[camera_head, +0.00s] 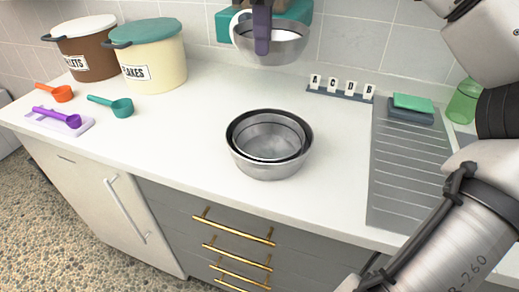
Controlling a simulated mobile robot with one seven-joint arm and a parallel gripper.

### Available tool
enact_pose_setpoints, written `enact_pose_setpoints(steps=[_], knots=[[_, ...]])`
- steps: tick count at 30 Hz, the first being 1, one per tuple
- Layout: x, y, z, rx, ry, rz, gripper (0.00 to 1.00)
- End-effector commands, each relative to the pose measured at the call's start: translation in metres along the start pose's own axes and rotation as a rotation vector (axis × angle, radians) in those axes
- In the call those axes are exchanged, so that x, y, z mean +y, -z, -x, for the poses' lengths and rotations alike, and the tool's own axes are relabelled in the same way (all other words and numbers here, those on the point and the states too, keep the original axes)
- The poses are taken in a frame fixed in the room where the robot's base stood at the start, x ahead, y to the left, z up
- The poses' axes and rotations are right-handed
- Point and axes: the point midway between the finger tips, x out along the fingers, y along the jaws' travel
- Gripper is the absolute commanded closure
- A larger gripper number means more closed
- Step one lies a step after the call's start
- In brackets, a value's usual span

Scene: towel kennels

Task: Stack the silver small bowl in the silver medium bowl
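The silver small bowl (283,49) is at the top of the view, raised above the back of the counter. My gripper (262,45) comes down from the top edge, with a dark purple finger against the bowl's near side. It appears shut on the rim; any other finger is hidden. The silver medium bowl (268,142) sits upright inside a larger silver bowl (268,170) on the counter. The medium bowl is empty, and lies below and nearer than the small bowl.
A grey drainboard (400,165) with a green sponge (413,102) is right; letter blocks (341,87) stand behind. Brown (88,50) and cream (152,65) canisters and scoops (112,106) are left. A teal object (224,25) is behind the small bowl. Counter around the nested bowls is clear.

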Motion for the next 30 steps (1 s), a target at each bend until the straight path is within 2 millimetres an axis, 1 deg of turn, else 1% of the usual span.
enact_pose_setpoints(steps=[1,5,12,15,18,23,25,30], knots=[[0.002,0.000,-0.018,0.000,0.000,0.000,1.00],[0.005,0.001,-0.045,-0.003,-0.006,0.005,1.00],[0.011,0.001,-0.107,-0.003,-0.004,0.004,1.00],[0.013,0.002,-0.126,0.000,-0.002,0.001,1.00],[0.014,0.002,-0.139,0.000,-0.001,-0.001,1.00],[0.015,0.001,-0.148,0.000,0.000,-0.002,1.00],[0.016,0.001,-0.154,-0.001,-0.001,-0.001,1.00],[0.019,0.002,-0.180,-0.001,-0.002,0.000,1.00]])
